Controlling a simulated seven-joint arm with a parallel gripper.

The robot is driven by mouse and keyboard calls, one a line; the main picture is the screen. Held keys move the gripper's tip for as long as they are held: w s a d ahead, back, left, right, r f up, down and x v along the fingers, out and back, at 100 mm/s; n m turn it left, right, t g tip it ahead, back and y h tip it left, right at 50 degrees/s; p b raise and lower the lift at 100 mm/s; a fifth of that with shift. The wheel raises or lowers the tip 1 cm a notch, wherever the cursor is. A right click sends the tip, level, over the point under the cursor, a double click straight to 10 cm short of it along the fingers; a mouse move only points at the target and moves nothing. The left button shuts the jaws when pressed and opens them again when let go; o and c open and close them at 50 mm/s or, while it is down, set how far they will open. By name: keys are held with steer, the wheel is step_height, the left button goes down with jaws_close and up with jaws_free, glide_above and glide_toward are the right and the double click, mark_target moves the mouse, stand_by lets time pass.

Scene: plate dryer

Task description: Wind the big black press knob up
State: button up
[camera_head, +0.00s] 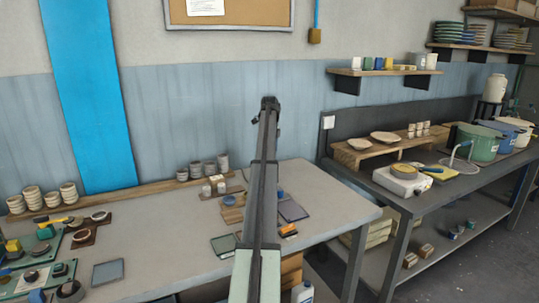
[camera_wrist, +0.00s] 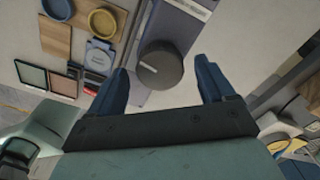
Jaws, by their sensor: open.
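The black press knob (camera_wrist: 160,65) is round and dark with a small pale mark on its face. It sits on a grey-blue slab-like body (camera_wrist: 174,28) with a white label strip in the wrist view. My gripper (camera_wrist: 160,62) is open, with one dark blue finger on each side of the knob. A gap shows between the knob and each finger; I cannot tell how far apart they are in depth. In the head view my arm stands in front of the table, and I cannot make out the knob or my fingertips there.
Beside the press in the wrist view lie a yellow dish (camera_wrist: 103,22), a blue dish (camera_wrist: 57,8), a blue tagged piece (camera_wrist: 100,54) and framed tiles (camera_wrist: 62,84). The head view shows a table (camera_head: 165,245) with cups along its back and a side bench (camera_head: 440,195) at right.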

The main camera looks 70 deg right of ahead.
steer(key=shift+f, duration=0.95)
steer(key=shift+c, duration=0.3)
steer(key=c, duration=1)
